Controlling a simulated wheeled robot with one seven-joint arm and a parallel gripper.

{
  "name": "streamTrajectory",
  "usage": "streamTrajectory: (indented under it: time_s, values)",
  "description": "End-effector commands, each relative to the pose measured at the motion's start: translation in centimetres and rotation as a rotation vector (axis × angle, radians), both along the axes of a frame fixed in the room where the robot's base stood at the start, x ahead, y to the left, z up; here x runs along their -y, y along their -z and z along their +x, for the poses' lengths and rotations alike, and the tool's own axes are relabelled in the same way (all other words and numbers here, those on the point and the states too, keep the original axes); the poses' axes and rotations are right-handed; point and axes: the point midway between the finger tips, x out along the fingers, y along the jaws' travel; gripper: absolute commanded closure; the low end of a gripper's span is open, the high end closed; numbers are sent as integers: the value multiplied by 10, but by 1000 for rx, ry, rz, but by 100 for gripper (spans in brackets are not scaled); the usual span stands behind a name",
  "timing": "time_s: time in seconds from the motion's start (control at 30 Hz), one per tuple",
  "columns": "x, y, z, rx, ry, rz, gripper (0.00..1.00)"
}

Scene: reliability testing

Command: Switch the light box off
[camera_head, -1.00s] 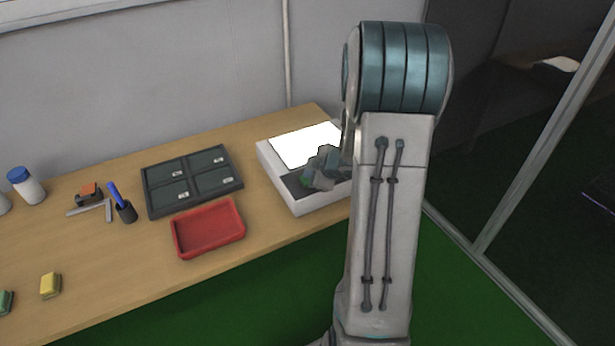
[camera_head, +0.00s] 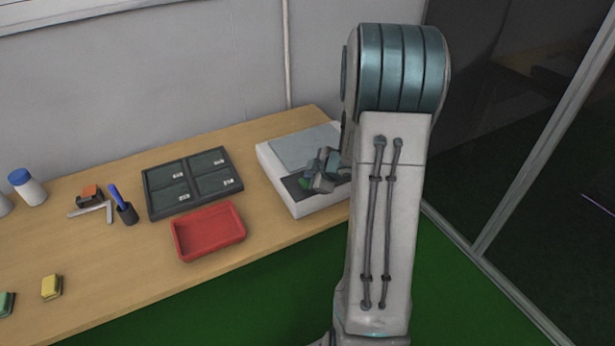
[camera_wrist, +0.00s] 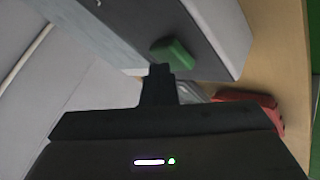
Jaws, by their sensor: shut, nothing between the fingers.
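The light box (camera_head: 283,183) stands at the right end of the table, white-sided with a dark front strip. Its top panel (camera_head: 302,149) is grey and unlit. A green rocker switch (camera_wrist: 174,53) sits on the dark strip in the wrist view; a bit of green also shows beside my gripper in the head view. My gripper (camera_head: 318,180) is over the dark strip, shut and empty. In the wrist view its fingertips (camera_wrist: 159,70) are just beside the switch; I cannot tell whether they touch it. My arm hides the right side of the box.
A red tray (camera_head: 208,232) and a dark compartment tray (camera_head: 192,182) lie left of the box. A wall stands behind the table.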

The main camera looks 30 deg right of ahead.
Motion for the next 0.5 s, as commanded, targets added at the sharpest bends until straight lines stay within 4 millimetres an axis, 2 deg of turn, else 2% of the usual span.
streamTrajectory:
  time_s: [0.27, 0.5]
  values:
    - [0, -2, 0, 0, 0, 0, 100]
    - [0, -24, 0, 1, -1, 0, 100]
